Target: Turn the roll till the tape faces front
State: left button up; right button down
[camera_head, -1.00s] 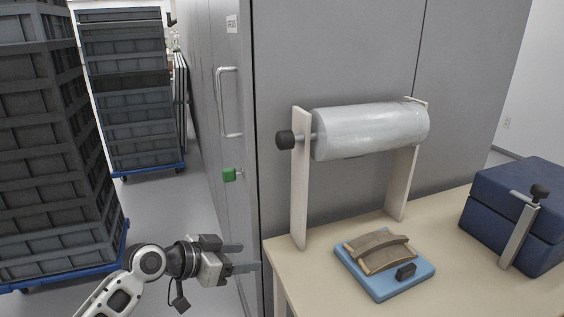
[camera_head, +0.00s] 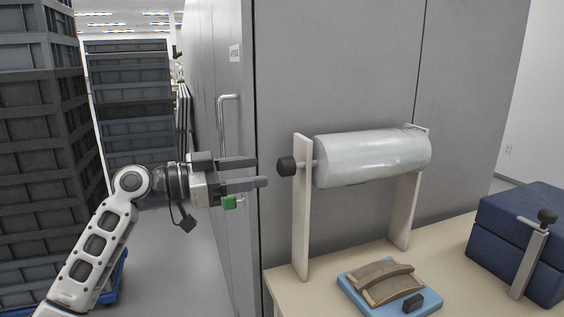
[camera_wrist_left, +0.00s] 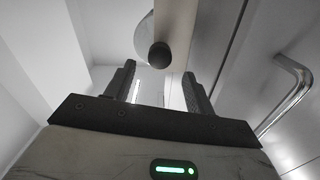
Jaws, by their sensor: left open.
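The roll (camera_head: 372,157) is a pale, shiny cylinder lying level between two upright boards on the table. A dark round knob (camera_head: 286,166) sticks out from its left end, beyond the left board (camera_head: 303,215). I cannot make out a tape on the side that shows. My left gripper (camera_head: 262,172) is open and empty just left of the knob, its fingers pointing at it. In the left wrist view the knob (camera_wrist_left: 160,55) appears ahead, beyond the gap between the fingertips (camera_wrist_left: 162,80). My right gripper is not in view.
A blue pad (camera_head: 357,295) with curved brown sherds lies on the table (camera_head: 452,262) below the roll. A dark blue box (camera_head: 487,240) stands at the right. Crates are stacked at the left.

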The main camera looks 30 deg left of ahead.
aim_at(279, 168)
pick_arm(q)
jog(key=p+x, duration=0.1)
jog(key=x, duration=0.6)
jog(key=c, duration=1)
